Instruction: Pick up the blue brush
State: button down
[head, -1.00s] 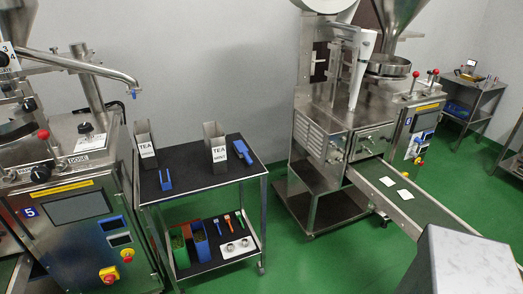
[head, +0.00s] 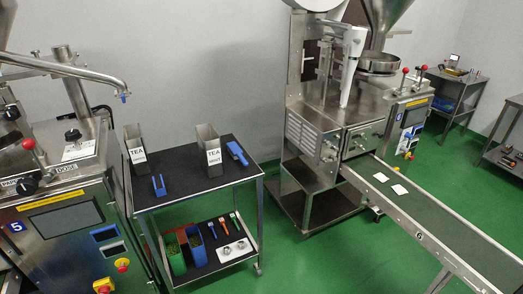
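A blue tool with a broad flat part and a narrow handle (head: 237,152) lies at the right of the cart's black top shelf, beside a tin labelled TEA (head: 209,158). It looks like the blue brush, but its bristles cannot be made out. A blue forked piece (head: 159,186) lies at the left of the same shelf. On the lower shelf lies a small blue-headed tool (head: 212,228), too small to tell what it is. My gripper is not in view.
The cart (head: 202,193) stands between a steel machine (head: 62,190) at left and another with a conveyor (head: 440,200) at right. A second tin (head: 134,150) stands on the cart. Several bins and small tools fill its lower shelf. Green floor (head: 330,260) is open right of the cart.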

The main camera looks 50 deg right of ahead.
aim_at(235, 152)
jog(key=u, duration=0.65)
jog(key=k, duration=0.15)
jog(key=z, duration=2.3)
jog(key=k, duration=0.55)
jog(key=u, duration=0.5)
jog(key=i, duration=0.5)
